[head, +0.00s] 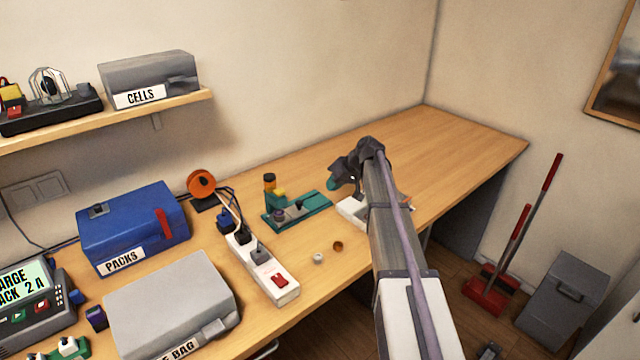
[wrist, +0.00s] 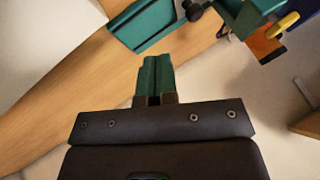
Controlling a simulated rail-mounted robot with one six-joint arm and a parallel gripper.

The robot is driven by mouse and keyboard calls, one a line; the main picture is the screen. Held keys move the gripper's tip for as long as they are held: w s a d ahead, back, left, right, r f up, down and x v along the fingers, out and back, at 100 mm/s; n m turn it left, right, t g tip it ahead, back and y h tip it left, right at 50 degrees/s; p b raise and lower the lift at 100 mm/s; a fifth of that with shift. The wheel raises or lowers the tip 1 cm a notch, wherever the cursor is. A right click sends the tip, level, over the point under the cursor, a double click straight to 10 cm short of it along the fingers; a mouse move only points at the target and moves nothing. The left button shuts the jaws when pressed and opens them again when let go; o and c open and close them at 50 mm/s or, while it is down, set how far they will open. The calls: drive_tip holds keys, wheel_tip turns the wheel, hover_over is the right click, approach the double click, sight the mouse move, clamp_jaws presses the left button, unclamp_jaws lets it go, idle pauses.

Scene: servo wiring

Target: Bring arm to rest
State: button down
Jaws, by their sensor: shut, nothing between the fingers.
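My arm reaches over the wooden bench in the head view. My gripper (head: 334,182) is near the middle of the bench, just right of a teal fixture (head: 312,205) and above the bench top. In the wrist view my gripper (wrist: 156,66) shows its two teal fingers pressed together, with nothing between them. The teal fixture's base (wrist: 150,22) is beyond the fingertips there, apart from them. A white item (head: 352,211) on the bench is partly hidden behind my arm.
A white power strip (head: 262,268), a blue PACKS case (head: 130,228) and a grey case (head: 175,305) stand to the left. Two small round parts (head: 318,258) lie near the front edge. The bench's far right (head: 460,145) is clear. A shelf (head: 110,120) hangs at upper left.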

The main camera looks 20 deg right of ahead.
drive_tip(key=v, duration=0.2)
drive_tip(key=shift+s+d+r+p, duration=0.15)
drive_tip(key=shift+d+p, duration=0.1)
drive_tip(key=shift+p, duration=0.15)
drive_tip(key=s+a+f+g+h, duration=0.1)
drive_tip(key=s+a, duration=0.4)
drive_tip(key=s, duration=0.5)
drive_tip(key=s+a+f+m+g+h, duration=0.1)
drive_tip(key=s+a, duration=0.4)
drive_tip(key=s, duration=0.6)
drive_tip(key=s+a+f+m+g+h, duration=0.1)
drive_tip(key=s+a+h, duration=0.3)
drive_tip(key=s, duration=0.7)
drive_tip(key=shift+a+f+g, duration=0.25)
drive_tip(key=shift+a+g, duration=0.45)
drive_tip(key=shift+a, duration=0.4)
